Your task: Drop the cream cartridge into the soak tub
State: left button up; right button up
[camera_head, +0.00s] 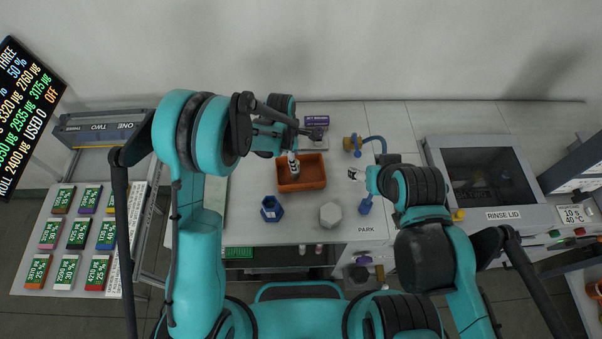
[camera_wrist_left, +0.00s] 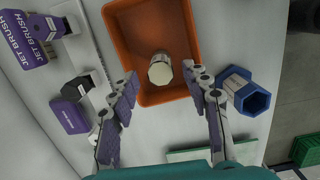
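The cream cartridge (camera_wrist_left: 161,68) shows in the left wrist view against the inside of the orange tub (camera_wrist_left: 122,18), a little beyond my left fingertips. I cannot tell whether it rests on the tub's floor or is just above it. The tub (camera_head: 315,181) also shows in the head view on the bench. My left gripper (camera_wrist_left: 160,82) is open, with a finger on either side of the cartridge and clear gaps to it. My right gripper (camera_head: 357,175) is right of the tub, near a blue fixture; its fingers are too small to judge.
A blue hexagonal cup (camera_head: 271,209) and a pale hexagonal block (camera_head: 330,215) stand in front of the tub. Purple jet brush boxes (camera_wrist_left: 30,35) lie beside it. A rinse machine (camera_head: 488,175) is at the right. Labelled cartons (camera_head: 78,234) lie on a left rack.

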pick_arm(q)
notch_tip(320, 180, up, 12)
jog(key=a, duration=0.1)
jog(key=shift+a, duration=0.25)
dwell(0.4)
jog(key=s+a+f+m+t+b, duration=0.3)
jog(key=s+a+f+m+b, duration=0.2)
jog(key=s+a+m+b, duration=0.3)
jog(key=s+a+f+m+t+y+b, duration=0.1)
jog(key=s+a+f+m+t+b, duration=0.3)
jog(key=s+a+m+b, duration=0.4)
jog(key=s+f+m+b, duration=0.1)
jog(key=s+m+b, duration=0.1)
jog(key=b, duration=0.3)
jog(key=shift+s+f, duration=0.35)
